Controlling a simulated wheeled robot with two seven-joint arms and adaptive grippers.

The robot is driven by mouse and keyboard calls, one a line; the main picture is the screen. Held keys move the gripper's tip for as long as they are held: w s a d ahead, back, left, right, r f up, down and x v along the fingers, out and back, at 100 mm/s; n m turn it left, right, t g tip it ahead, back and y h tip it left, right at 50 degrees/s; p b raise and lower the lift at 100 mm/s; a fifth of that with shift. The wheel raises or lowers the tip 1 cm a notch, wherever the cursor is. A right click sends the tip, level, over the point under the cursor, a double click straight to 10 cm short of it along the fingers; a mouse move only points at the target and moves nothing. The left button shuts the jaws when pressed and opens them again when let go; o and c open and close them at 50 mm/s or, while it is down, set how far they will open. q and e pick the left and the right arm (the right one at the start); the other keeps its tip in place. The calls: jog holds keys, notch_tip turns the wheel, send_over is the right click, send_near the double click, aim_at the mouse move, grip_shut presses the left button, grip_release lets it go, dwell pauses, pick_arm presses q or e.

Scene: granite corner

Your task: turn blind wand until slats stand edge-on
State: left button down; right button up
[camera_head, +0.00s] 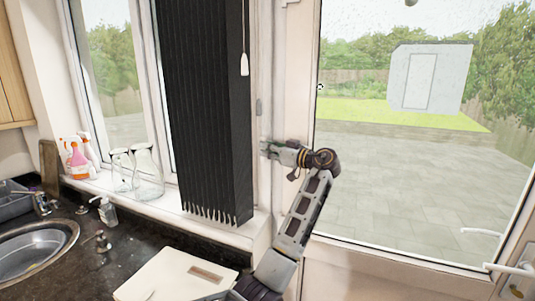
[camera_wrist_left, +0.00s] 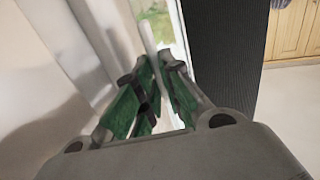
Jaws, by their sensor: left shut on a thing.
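The dark vertical blind (camera_head: 205,110) hangs in front of the window, its slats packed close together in narrow upright strips. It also shows as a dark ribbed panel in the wrist view (camera_wrist_left: 222,55). My left gripper (camera_head: 266,149) is right of the blind, by the white frame. In the wrist view its green-padded fingers (camera_wrist_left: 152,80) are shut on a thin pale upright rod, the blind wand (camera_wrist_left: 147,36). The wand is hard to make out against the white frame in the head view. My right gripper is out of view.
A white cord pull (camera_head: 244,65) hangs at the blind's right edge. Glass jars (camera_head: 147,175) and spray bottles (camera_head: 78,160) stand on the sill. A sink (camera_head: 35,252) and a pale board (camera_head: 172,276) are on the dark counter. A glazed door (camera_head: 410,150) is at right.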

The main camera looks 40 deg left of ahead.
pick_arm(q)
jog(key=n+g+b, duration=0.2)
jog(key=g, duration=0.1)
jog(key=shift+w, duration=0.2)
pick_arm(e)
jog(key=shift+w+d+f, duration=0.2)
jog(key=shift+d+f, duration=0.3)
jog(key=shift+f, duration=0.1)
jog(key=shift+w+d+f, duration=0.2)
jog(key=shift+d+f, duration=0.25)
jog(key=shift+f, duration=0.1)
pick_arm(q)
jog(key=c, duration=1.6)
grip_release()
jog(key=shift+o, duration=0.2)
jog(key=w+d, duration=0.2)
jog(key=d, duration=0.9)
jog(key=shift+w+d, duration=0.3)
jog(key=shift+d, duration=0.05)
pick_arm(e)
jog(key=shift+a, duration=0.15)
